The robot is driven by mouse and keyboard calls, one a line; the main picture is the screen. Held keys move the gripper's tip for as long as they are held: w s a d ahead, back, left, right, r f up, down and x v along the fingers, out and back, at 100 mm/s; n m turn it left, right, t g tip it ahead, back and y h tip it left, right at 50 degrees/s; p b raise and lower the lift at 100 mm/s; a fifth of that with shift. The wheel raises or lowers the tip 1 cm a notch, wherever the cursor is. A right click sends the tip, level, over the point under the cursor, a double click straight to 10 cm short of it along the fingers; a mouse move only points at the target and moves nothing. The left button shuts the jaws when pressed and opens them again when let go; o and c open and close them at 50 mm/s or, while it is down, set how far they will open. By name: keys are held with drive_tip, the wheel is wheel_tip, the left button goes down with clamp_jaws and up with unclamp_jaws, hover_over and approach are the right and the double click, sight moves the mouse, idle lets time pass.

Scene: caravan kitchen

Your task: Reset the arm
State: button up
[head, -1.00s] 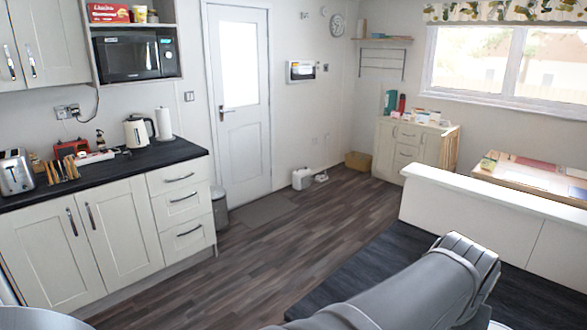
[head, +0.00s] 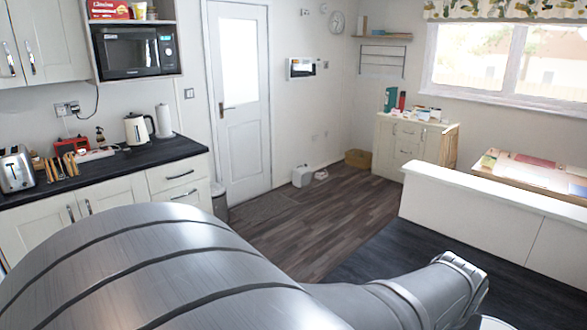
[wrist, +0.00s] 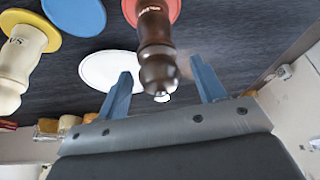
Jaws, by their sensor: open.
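My gripper (wrist: 165,82) shows in the wrist view with its two blue fingers spread apart and nothing clasped. A dark brown pepper mill (wrist: 155,35) stands on a red disc (wrist: 172,8), and its rounded knob shows near the space between the fingertips. How far it is from the fingers I cannot tell. A cream salt mill (wrist: 18,62) is at the left on a yellow disc (wrist: 42,22). In the head view my arm fills the lower part, and the gripper itself is not visible there.
The wrist view also shows a blue disc (wrist: 78,14) and a white disc (wrist: 100,68) on a dark worktop (wrist: 225,45). The head view shows a kettle (head: 136,129), a toaster (head: 15,170) and a low white partition (head: 470,215). The middle floor (head: 320,215) is clear.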

wheel_tip(320, 180, up, 2)
drive_tip(key=shift+r, duration=0.1)
drive_tip(key=s+d+r, duration=0.3)
drive_tip(key=s+r, duration=0.4)
drive_tip(key=s, duration=0.4)
drive_tip(key=w+d+f+m+g+h, duration=0.1)
drive_tip(key=d+m, duration=0.3)
drive_tip(key=d, duration=1.4)
drive_tip(key=shift+w+f+m, duration=0.3)
drive_tip(key=shift+w+f, duration=0.2)
drive_tip(key=shift+f, duration=0.15)
drive_tip(key=shift+s+a+r, duration=0.1)
drive_tip(key=s+a+r+n+y, duration=0.1)
drive_tip(key=a+r+n, duration=0.1)
drive_tip(key=a, duration=1.3)
drive_tip(key=shift+s+n+t, duration=0.3)
drive_tip(key=shift+n+t, duration=0.1)
drive_tip(key=shift+n, duration=0.5)
drive_tip(key=shift+d, duration=0.1)
